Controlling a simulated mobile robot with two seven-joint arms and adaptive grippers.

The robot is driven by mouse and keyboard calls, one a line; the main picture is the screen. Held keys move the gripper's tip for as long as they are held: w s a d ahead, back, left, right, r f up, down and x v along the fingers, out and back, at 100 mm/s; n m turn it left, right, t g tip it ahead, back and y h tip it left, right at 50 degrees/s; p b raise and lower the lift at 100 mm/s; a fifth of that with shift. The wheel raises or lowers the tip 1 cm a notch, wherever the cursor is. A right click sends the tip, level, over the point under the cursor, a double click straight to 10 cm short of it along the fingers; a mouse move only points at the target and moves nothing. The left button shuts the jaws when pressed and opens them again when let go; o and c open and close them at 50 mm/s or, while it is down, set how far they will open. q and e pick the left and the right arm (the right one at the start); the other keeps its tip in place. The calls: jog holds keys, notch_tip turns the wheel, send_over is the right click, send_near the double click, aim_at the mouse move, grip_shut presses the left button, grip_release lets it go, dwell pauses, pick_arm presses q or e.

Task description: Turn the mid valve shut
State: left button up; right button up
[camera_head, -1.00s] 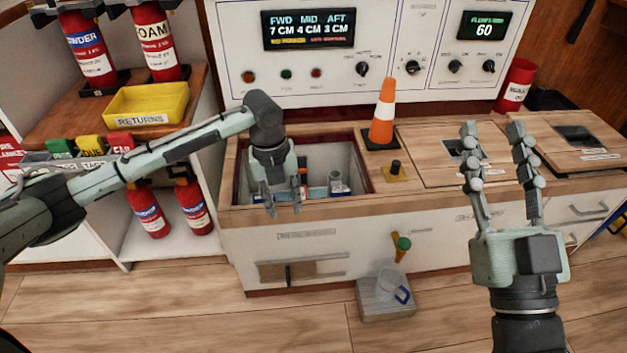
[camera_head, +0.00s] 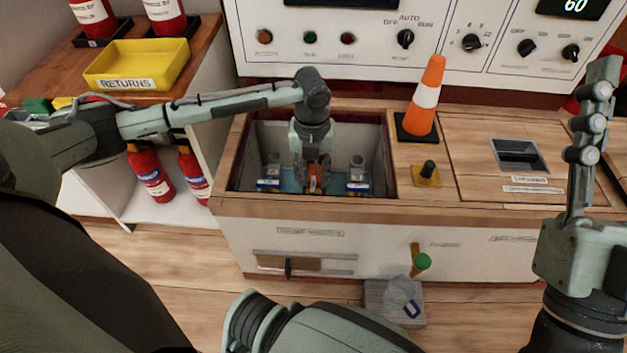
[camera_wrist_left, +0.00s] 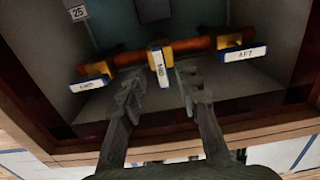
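Three valves sit on an orange-brown pipe (camera_wrist_left: 203,44) inside the open bin in the counter (camera_head: 376,130). The mid valve (camera_wrist_left: 160,67) has a white-and-blue handle marked MID, pointing toward my gripper in the left wrist view. The FWD handle (camera_wrist_left: 89,84) and the AFT handle (camera_wrist_left: 243,54) lie roughly along the pipe. My left gripper (camera_wrist_left: 157,84) is open, its fingers on either side of the MID handle's near end; contact is not visible. In the head view my left gripper (camera_head: 312,178) reaches down into the bin.
The bin's wooden rim and walls closely surround my left gripper. An orange cone (camera_head: 425,100) and a black knob on a yellow plate (camera_head: 427,174) stand right of the bin. A control panel (camera_head: 370,50) rises behind. A yellow RETURNS tray (camera_head: 138,65) sits left.

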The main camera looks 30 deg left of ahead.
pick_arm(q)
jog(key=shift+w+f, duration=0.1)
jog(key=shift+f, duration=0.85)
pick_arm(e)
jog(key=shift+s+d+r+t, duration=0.25)
jog(key=shift+s+r+t, duration=0.1)
jog(key=shift+s+t, duration=0.05)
pick_arm(q)
jog(key=shift+c, duration=0.6)
grip_shut()
pick_arm(e)
jog(key=shift+w, duration=0.15)
